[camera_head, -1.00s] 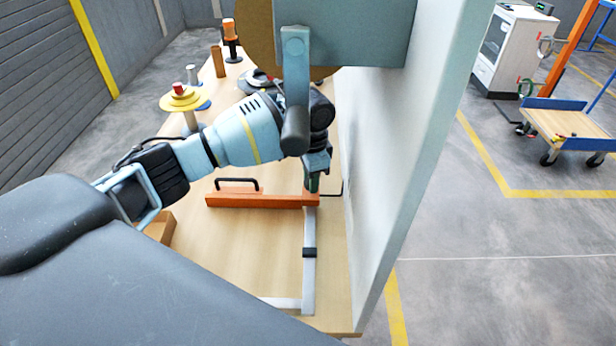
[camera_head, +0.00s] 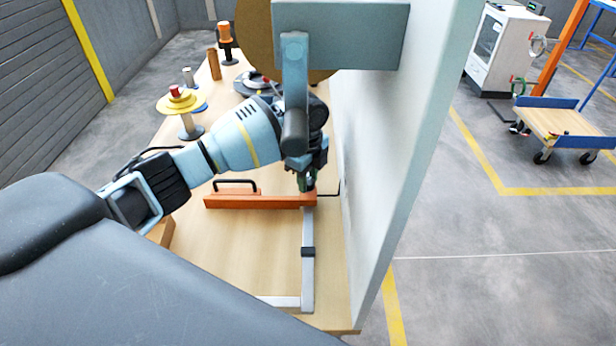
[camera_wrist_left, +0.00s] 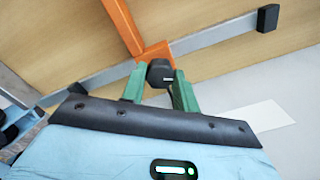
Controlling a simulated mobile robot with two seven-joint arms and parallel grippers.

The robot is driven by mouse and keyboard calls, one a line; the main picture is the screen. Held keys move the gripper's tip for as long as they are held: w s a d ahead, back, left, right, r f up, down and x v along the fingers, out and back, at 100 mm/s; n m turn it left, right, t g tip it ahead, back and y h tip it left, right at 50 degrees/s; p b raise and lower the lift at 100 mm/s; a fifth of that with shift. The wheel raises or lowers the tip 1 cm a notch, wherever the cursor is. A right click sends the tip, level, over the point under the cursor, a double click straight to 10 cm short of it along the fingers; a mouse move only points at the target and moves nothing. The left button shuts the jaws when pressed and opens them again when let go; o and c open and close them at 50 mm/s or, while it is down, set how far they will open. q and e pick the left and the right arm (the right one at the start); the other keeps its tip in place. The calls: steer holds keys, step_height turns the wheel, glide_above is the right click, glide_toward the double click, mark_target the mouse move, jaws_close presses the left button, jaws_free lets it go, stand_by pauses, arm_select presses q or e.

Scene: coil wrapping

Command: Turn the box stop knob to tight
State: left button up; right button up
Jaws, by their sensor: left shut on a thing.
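The box stop is an orange bar (camera_head: 260,201) with a black handle, lying across a grey metal rail (camera_head: 309,275) on the wooden table. Its black knob (camera_wrist_left: 160,73) shows in the left wrist view at the orange end over the rail, with a small light mark on its face. My left gripper (camera_head: 307,182) reaches down to that end of the bar. In the left wrist view its green fingers (camera_wrist_left: 160,88) are on both sides of the knob and shut on it. In the head view the knob is mostly hidden by the gripper. My right gripper is not in view.
A pale upright panel (camera_head: 385,150) stands close to the right of my left gripper.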

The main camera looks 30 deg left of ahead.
arm_select(q)
steer(key=m, duration=0.4)
steer(key=shift+m, duration=0.3)
steer(key=m+b, duration=0.1)
steer(key=m, duration=0.3)
steer(key=shift+w+m, duration=0.1)
steer(key=shift+m, duration=0.2)
steer(key=m, duration=0.4)
steer(key=shift+r+m+b, duration=0.1)
steer(key=shift+m+b, duration=0.2)
steer(key=shift+b, duration=0.05)
steer(key=m, duration=0.3)
steer(key=shift+m+b, duration=0.3)
steer(key=m+b, duration=0.1)
steer(key=m, duration=0.1)
steer(key=shift+w+m, duration=0.1)
steer(key=shift+m, duration=0.2)
steer(key=shift+m+g+b, duration=0.3)
steer(key=shift+m+b, duration=0.75)
steer(key=shift+m, duration=0.05)
steer(key=shift+m+b, duration=0.3)
steer(key=shift+r, duration=0.1)
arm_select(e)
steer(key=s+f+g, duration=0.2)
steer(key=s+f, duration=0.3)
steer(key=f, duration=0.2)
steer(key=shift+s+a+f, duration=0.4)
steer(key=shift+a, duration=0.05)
arm_select(q)
steer(key=shift+r, duration=0.15)
